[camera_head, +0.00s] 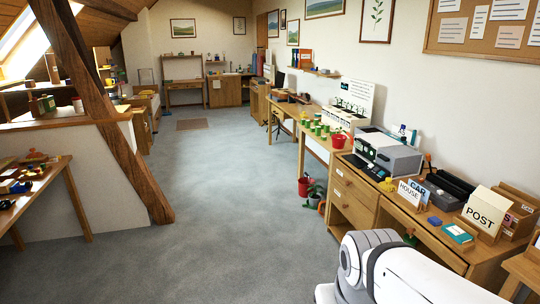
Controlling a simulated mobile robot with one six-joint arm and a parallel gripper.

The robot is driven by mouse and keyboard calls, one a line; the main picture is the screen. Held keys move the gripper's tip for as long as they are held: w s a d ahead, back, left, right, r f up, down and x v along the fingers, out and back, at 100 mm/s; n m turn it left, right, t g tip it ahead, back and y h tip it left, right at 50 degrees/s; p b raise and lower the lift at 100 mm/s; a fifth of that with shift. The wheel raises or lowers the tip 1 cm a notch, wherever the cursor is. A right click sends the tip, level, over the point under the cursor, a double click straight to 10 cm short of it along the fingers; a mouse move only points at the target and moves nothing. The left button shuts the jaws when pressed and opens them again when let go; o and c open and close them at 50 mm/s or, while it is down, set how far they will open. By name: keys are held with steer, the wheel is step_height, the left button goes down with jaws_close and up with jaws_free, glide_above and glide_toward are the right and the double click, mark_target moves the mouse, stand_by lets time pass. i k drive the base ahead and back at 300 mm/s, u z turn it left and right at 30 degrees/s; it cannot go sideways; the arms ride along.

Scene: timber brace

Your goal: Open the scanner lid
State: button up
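A grey and white boxy machine (390,158), which looks like the scanner, stands on the wooden desk along the right wall. Its pale top looks flat and closed down, but it is too small to tell where the lid's edge runs. My white arm (405,280) shows at the bottom right, in front of the desk and well short of the machine. My gripper is out of the picture.
A slanted timber brace (105,110) rises at left. The grey carpet (225,190) between is clear.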

mark_target(377, 140)
steer(key=z, duration=0.2)
steer(key=i, duration=3.85)
steer(key=z, duration=0.15)
